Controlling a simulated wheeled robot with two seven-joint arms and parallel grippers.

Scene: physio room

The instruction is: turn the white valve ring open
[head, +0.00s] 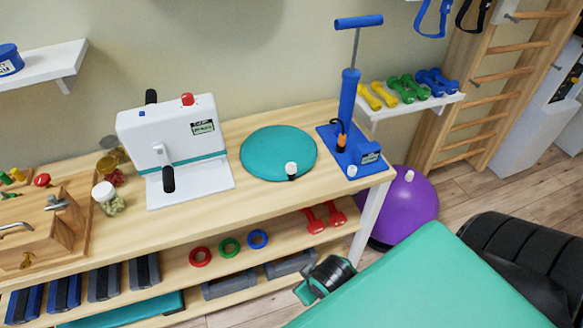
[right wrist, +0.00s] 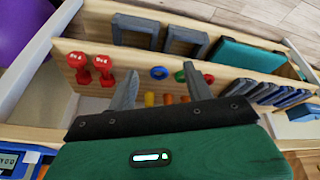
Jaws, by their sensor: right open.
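A white ring-like cap (head: 291,168) with a small black part below it stands at the front edge of a flat teal disc (head: 268,146) on the bench; it is too small to tell how it is turned. Other small white caps show on the blue pump base (head: 365,157) and the purple ball (head: 409,200). My right gripper (right wrist: 163,80) is open and empty in the right wrist view, its fingers towards the lower shelf. In the head view, my dark wrist is in front of the bench, apart from the cap, and the fingers cannot be made out.
The wooden bench (head: 225,207) has clear top around the disc. A white device (head: 180,135) stands left of it, and the tall blue pump rises on its right. Red dumbbells (head: 314,222) and coloured rings (head: 229,247) lie on the shelf below.

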